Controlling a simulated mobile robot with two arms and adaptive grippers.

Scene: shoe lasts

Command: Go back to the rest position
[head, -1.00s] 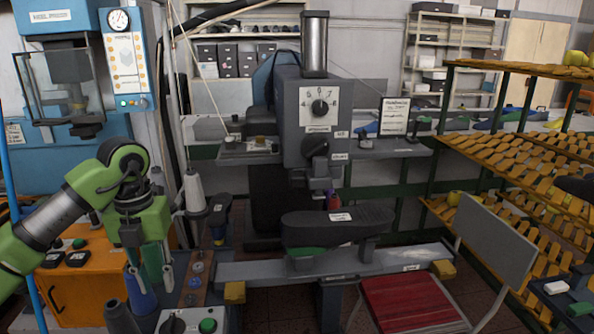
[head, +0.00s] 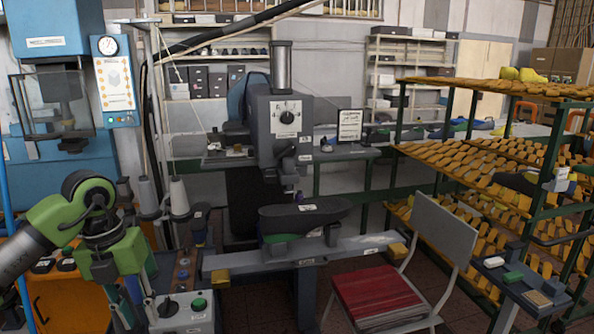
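My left gripper (head: 128,302) is at the lower left in the head view, on my green and grey arm. It points down over the left end of the workbench. Its fingers look spread apart, and I see nothing held between them. Blue and dark cones stand close behind and below it, partly hidden by it. My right gripper is not in view.
Near the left gripper are an orange cabinet (head: 70,300), a control box with a green button (head: 198,304) and thread cones (head: 179,197). A grey machine (head: 280,118) stands mid-view. A red-seated chair (head: 375,298) and racks of shoe lasts (head: 470,168) are at right.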

